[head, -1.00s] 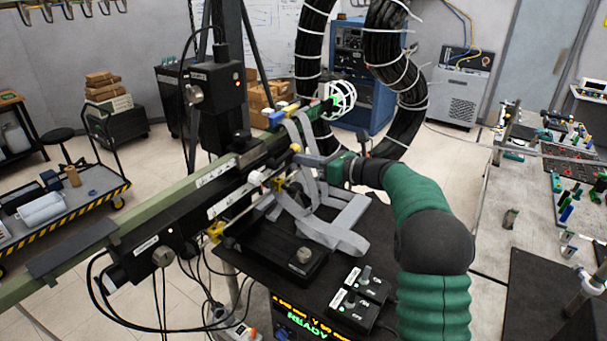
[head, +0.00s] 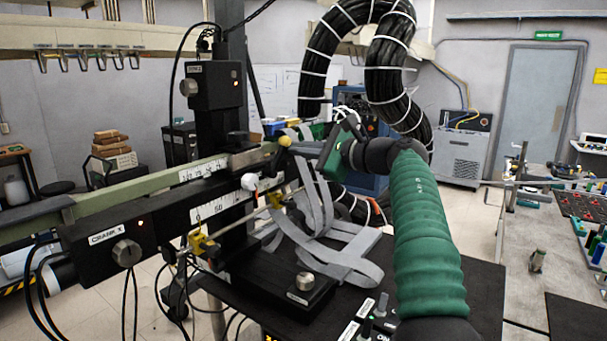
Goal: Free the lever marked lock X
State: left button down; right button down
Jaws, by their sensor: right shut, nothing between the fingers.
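The positioning rig carries a black box labelled CRANK X (head: 125,250), a white-ball lever (head: 250,182) on its front, and a yellow ball knob (head: 285,141) at the end of the olive beam. I cannot read a lock X label, so I cannot tell which lever bears it. My right gripper (head: 301,149) is shut and empty. Its fingertips point left, close to the yellow knob; I cannot tell if they touch it. Its dark green body hides part of the rig behind. My left gripper is not in view.
Grey straps (head: 340,262) hang below the beam beside my right arm. Thick black cables (head: 322,50) loop behind it. A black plate with a round knob (head: 305,281) lies under the beam. A cluttered bench (head: 480,285) stands at the right.

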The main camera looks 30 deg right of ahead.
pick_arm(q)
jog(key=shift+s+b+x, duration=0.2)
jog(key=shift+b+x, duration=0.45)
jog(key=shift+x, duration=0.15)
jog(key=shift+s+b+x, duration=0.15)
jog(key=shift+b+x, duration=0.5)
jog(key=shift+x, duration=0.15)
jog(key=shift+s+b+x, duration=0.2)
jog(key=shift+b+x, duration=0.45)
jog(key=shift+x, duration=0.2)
pick_arm(e)
jog(key=shift+s+a+r+n+t, duration=0.2)
jog(key=shift+a+n, duration=0.35)
jog(key=shift+n, duration=0.4)
jog(key=shift+s+a+r+n+t, duration=0.1)
jog(key=shift+s+a+r+n, duration=0.15)
jog(key=shift+a+n, duration=0.5)
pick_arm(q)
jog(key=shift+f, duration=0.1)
pick_arm(e)
jog(key=shift+d+r+n, duration=0.15)
jog(key=shift+d+n, duration=0.05)
jog(key=shift+n, duration=0.1)
